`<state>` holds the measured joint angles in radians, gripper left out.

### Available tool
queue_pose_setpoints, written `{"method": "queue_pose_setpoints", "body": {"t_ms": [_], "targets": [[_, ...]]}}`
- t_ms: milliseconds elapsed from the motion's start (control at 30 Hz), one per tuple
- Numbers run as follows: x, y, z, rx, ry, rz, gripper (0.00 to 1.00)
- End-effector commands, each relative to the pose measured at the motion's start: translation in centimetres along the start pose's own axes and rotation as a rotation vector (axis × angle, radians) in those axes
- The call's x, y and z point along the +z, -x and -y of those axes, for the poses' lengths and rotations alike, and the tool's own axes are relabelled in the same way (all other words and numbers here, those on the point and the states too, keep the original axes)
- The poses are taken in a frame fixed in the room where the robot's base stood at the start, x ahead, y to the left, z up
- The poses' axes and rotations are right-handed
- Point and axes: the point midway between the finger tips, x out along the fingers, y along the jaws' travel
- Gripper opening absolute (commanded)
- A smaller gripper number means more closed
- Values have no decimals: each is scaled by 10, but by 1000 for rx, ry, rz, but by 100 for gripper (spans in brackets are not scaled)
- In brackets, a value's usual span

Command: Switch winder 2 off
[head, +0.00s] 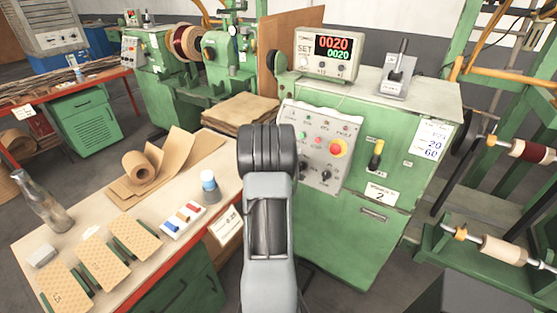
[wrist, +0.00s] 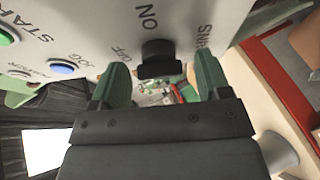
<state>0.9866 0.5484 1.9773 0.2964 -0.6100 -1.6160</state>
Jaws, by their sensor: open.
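Winder 2 is a green cabinet (head: 350,225) with a white "2" plate (head: 380,195) on its front. Its sloped control panel (head: 318,130) carries a red emergency button on yellow (head: 338,148), small buttons and black knobs. In the wrist view a black rotary knob (wrist: 157,58) sits on the panel, with "OFF" and "ON" printed beside it; I cannot tell its setting. My open gripper (wrist: 160,65) has one green finger on each side of the knob, with gaps visible. In the head view my arm hides the gripper and part of the panel.
A black and yellow lever (head: 376,155) projects from the cabinet front. A lit counter (head: 325,54) reading 0020 stands on top. A bench (head: 225,185) with paper rolls, boards and a bottle is at left. Coil spindles (head: 500,250) stand at right.

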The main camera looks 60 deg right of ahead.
Motion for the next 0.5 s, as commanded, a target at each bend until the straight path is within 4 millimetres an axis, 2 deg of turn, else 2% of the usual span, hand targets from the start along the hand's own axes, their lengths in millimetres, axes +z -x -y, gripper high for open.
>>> {"method": "queue_pose_setpoints", "body": {"t_ms": [133,233,500], "targets": [[0,6,0,0,0,0,70],[0,19,0,0,0,-1,70],[-1,75,-1,3,0,-2,70]]}}
